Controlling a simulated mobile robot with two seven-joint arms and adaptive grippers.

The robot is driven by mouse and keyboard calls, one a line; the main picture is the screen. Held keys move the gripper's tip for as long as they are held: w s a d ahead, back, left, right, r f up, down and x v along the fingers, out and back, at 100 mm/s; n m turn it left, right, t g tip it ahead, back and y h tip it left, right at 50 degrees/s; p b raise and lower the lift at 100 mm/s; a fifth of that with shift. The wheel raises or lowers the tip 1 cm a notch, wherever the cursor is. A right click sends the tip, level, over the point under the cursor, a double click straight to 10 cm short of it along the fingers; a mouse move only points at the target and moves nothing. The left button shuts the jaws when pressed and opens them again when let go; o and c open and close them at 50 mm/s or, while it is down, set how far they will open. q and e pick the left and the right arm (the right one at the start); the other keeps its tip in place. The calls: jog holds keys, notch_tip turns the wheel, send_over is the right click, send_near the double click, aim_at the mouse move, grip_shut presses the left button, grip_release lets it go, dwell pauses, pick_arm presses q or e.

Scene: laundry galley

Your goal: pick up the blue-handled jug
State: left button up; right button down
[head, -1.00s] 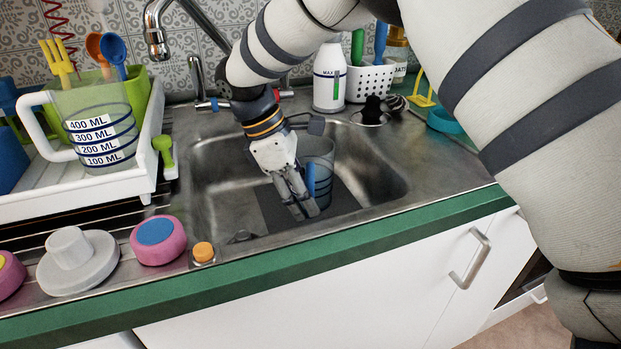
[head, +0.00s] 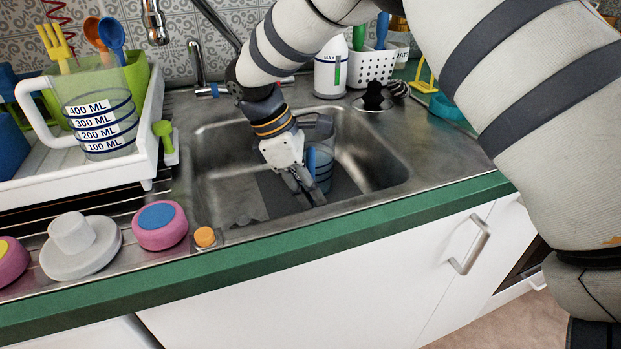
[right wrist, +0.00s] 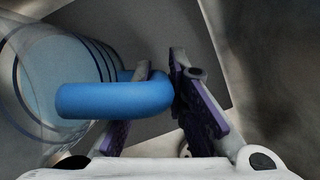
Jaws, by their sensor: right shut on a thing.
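The blue-handled jug (head: 323,165) is clear with dark measuring bands and stands in the sink, partly hidden behind my right gripper (head: 309,196). In the right wrist view the jug's clear body (right wrist: 50,65) is at the left, and its blue handle (right wrist: 105,99) reaches across to the fingers. My right gripper, also seen in the wrist view (right wrist: 163,64), is shut on the handle, with a purple-padded finger on either side of it. My left gripper is not in view.
The steel sink's rim (head: 400,175) surrounds the jug. A white-handled measuring jug (head: 105,125) stands on the white rack at the left. A white bottle (head: 331,72), a utensil basket (head: 371,70) and the tap (head: 153,25) stand behind. Pink and grey items (head: 160,226) lie at the front left.

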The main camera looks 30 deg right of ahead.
notch_tip(320, 180, up, 3)
jog(key=shift+w+f, duration=0.1)
jog(key=shift+f, duration=0.05)
jog(key=s+a+r+p, duration=0.1)
jog(key=s+a+r, duration=0.25)
jog(key=r, duration=0.35)
notch_tip(320, 180, up, 3)
send_over(268, 217)
jog(key=shift+r+p, duration=0.15)
jog(key=shift+p, duration=0.3)
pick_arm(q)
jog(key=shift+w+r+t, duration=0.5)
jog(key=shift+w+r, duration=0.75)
pick_arm(e)
jog(key=shift+w, duration=0.1)
